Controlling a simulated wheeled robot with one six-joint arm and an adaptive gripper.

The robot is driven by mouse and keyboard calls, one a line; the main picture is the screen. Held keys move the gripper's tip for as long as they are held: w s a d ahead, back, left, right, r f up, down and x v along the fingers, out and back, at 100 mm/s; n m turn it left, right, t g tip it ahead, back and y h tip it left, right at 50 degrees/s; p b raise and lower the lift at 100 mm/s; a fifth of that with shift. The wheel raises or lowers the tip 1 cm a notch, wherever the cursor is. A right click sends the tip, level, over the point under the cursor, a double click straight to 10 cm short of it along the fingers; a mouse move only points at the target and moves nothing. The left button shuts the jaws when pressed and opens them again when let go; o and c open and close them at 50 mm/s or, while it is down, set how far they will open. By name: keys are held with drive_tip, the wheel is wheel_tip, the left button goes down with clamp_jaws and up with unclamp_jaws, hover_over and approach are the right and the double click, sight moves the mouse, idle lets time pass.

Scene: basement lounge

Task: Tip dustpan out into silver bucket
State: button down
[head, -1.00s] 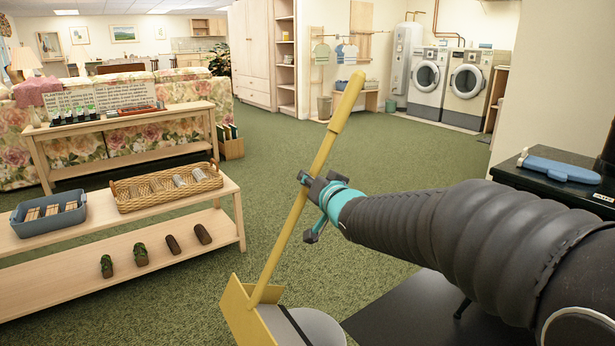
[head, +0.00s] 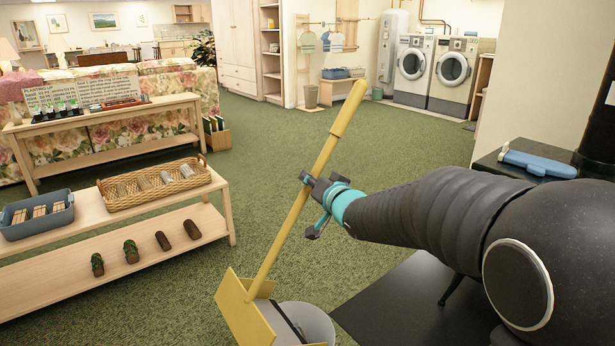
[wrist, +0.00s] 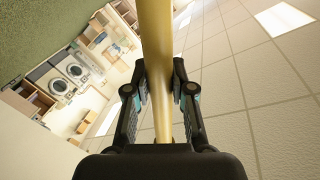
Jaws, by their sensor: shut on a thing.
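The yellow dustpan (head: 240,312) hangs at the lower middle of the head view, with its long yellow handle (head: 325,163) rising tilted up to the right. My gripper (head: 318,197) is shut on the handle about midway along it. In the wrist view the handle (wrist: 157,70) runs between the two fingers of my gripper (wrist: 160,85). A light grey round thing, apparently the silver bucket (head: 316,318), shows just right of and partly behind the pan. Its lower part is cut off by the frame edge. I cannot see what lies in the pan, nor whether pan and bucket touch.
A low wooden bench (head: 222,200) at left holds a wicker basket (head: 150,205) and a blue bin (head: 36,232), with small items on its lower shelf. A blue object (head: 538,163) lies on a dark surface at right. Green carpet (head: 270,150) is open beyond the handle.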

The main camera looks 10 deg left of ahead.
drive_tip(key=w+d+f+m+p, duration=0.1)
drive_tip(key=w+d+f+m, duration=0.1)
drive_tip(key=w+d, duration=0.7)
drive_tip(key=shift+w+d+f+m+g+p, duration=0.2)
drive_tip(key=shift+w+f+m+g+p, duration=0.15)
drive_tip(key=shift+f, duration=0.45)
idle(1.5)
idle(1.6)
